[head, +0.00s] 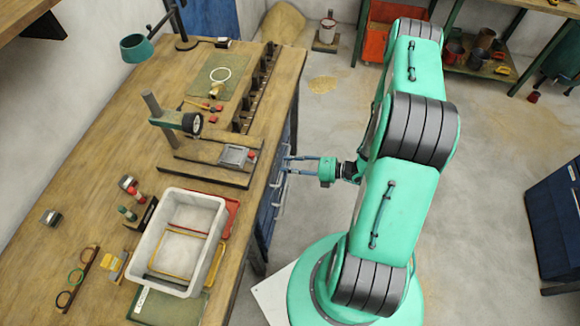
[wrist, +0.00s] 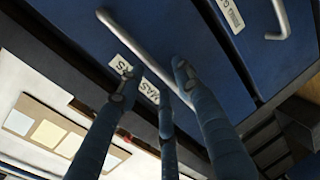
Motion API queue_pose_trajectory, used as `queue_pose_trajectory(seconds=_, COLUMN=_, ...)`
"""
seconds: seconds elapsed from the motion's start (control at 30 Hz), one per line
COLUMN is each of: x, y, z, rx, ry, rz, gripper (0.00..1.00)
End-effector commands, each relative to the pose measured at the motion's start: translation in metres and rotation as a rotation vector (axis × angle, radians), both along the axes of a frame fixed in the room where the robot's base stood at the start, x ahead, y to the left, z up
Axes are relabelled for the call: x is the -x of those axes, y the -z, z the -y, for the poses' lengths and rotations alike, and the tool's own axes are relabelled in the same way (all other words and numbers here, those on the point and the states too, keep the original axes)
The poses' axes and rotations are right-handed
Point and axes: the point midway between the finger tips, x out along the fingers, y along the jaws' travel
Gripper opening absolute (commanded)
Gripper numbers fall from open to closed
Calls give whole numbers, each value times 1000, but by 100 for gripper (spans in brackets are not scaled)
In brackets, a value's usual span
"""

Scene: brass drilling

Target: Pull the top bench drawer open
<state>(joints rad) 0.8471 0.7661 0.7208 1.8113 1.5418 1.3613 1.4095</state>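The blue bench drawers (head: 273,205) are on the bench's right-hand front, seen steeply from above in the head view. In the wrist view, a blue drawer front (wrist: 190,35) with a pale bar handle (wrist: 130,40) fills the upper middle, and its label is partly covered by my fingers. The drawer looks closed. My gripper (head: 287,164) is at the drawer fronts, its fingers spread apart. In the wrist view, my gripper (wrist: 155,75) has its fingertips on either side of the handle's lower end. I cannot tell whether they touch it.
A second drawer front with its handle (wrist: 281,22) is at the upper right of the wrist view. The wooden bench top (head: 105,130) carries a white bin (head: 160,248), a red tray (head: 232,215) and a drill fixture (head: 205,165). The floor (head: 325,120) beside the bench is mostly clear.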

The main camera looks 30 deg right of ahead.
Motion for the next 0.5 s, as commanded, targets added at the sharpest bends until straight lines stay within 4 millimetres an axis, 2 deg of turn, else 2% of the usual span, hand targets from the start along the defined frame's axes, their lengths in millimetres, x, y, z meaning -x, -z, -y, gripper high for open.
queue_pose_trajectory(seconds=0.3, x=-1, y=0, z=-1, rx=0, ry=0, rz=0, gripper=35)
queue_pose_trajectory(seconds=0.5, x=-1, y=0, z=-1, rx=0, ry=0, rz=0, gripper=0)
